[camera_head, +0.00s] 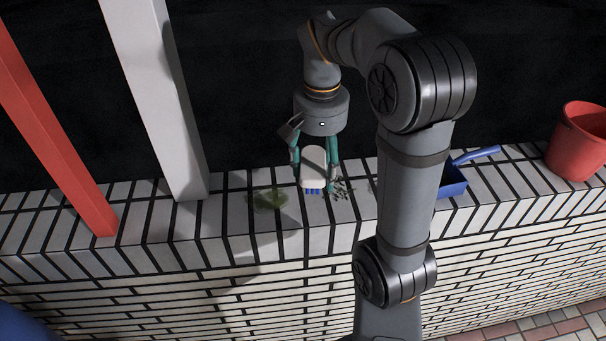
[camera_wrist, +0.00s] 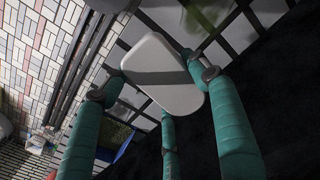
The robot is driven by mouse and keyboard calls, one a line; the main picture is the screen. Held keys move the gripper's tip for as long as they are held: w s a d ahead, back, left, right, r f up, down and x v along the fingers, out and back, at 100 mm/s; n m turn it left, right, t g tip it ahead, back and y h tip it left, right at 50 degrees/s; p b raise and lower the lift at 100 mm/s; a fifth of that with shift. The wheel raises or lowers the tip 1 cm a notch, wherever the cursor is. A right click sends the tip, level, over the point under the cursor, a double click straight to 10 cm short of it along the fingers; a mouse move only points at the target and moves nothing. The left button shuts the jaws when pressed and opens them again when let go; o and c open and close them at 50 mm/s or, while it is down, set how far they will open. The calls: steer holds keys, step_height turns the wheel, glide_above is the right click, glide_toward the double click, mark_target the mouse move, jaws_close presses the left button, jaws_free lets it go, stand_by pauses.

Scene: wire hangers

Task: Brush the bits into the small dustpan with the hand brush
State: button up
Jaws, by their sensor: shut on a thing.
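My gripper (camera_head: 314,178) is shut on the hand brush (camera_head: 314,158), a white block with blue bristles pointing down at the tiled wall top. In the wrist view the brush (camera_wrist: 165,75) shows as a pale rounded block between my teal fingers. I cannot tell if the bristles touch the tiles. Dark bits (camera_head: 341,188) lie just right of the brush. The small blue dustpan (camera_head: 452,186) sits further right on the wall top, its handle (camera_head: 476,155) pointing right; my arm hides its left part. Part of it seems to show in the wrist view (camera_wrist: 122,148), behind a finger.
A translucent green patch (camera_head: 267,199) lies on the tiles left of the brush. A white post (camera_head: 160,100) and a red post (camera_head: 55,130) stand at left. A red bucket (camera_head: 577,140) stands at far right. Tiles between the patch and white post are clear.

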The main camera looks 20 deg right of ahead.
steer(key=shift+w+a+f+n, duration=0.1)
steer(key=shift+w+a+n, duration=0.15)
steer(key=shift+w+n, duration=0.25)
steer(key=shift+w+a+n, duration=0.25)
steer(key=shift+w+n, duration=0.15)
steer(key=shift+w, duration=0.05)
steer(key=shift+s+d, duration=0.2)
steer(key=shift+d, duration=0.3)
steer(key=shift+w+a, duration=0.1)
steer(key=shift+a, duration=0.2)
steer(key=shift+f+b, duration=0.3)
step_height(320, 180, down, 6)
steer(key=b, duration=0.5)
steer(key=shift+d, duration=0.15)
steer(key=s+d+p, duration=0.2)
steer(key=d, duration=0.6)
steer(key=s+d+r+p, duration=0.1)
steer(key=s+d+p, duration=0.1)
steer(key=d, duration=0.7)
steer(key=s+d+p, duration=0.2)
steer(key=d, duration=0.6)
steer(key=shift+s+d+r, duration=0.15)
steer(key=shift+d, duration=0.1)
steer(key=shift+c, duration=0.5)
step_height(320, 180, up, 4)
steer(key=p, duration=0.4)
steer(key=shift+r, duration=0.1)
steer(key=shift+d+r+p, duration=0.1)
steer(key=shift+r+p, duration=0.5)
steer(key=shift+p, duration=0.15)
